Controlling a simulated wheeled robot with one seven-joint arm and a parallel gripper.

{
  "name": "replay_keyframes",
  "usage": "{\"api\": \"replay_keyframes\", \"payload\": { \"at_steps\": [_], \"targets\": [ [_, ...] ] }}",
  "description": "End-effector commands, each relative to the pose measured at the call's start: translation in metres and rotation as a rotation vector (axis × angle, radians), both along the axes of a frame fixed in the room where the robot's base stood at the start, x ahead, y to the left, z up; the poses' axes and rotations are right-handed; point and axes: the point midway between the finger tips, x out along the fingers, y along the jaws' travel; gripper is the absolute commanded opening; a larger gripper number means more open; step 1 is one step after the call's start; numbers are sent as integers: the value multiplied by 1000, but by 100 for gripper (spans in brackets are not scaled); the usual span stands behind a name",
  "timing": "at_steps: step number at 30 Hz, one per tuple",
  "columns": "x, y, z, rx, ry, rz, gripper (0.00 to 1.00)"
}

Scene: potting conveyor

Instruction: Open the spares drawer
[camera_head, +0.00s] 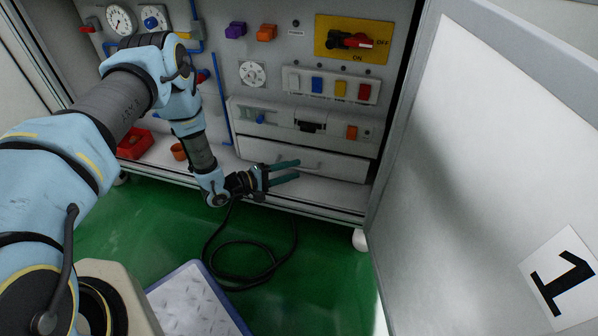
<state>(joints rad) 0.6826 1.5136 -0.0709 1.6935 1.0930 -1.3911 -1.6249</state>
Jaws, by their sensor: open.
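The spares drawer (335,163) seems to be the wide pale grey drawer low in the open cabinet, with a light bar handle (312,166) on its front. The drawer looks closed. My gripper (299,171) is in front of the drawer's middle, with two dark green fingers spread apart, pointing right. Nothing shows between the fingers. The fingers overlap the handle's left part in the view; I cannot tell whether they touch it.
Above the drawer is a panel with coloured switches (330,86) and a red rotary switch (350,41) on a yellow plate. A red bin (134,144) stands at left. The open cabinet door (480,150) bounds the right. A black cable (243,262) lies on the green floor.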

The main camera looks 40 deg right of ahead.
Motion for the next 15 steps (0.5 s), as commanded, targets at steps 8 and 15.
{"api": "replay_keyframes", "payload": {
  "at_steps": [8,15],
  "targets": [
    [-6,-26,-4,0,0,-1,45],
    [-6,-27,-4,1,0,0,45]
  ]
}}
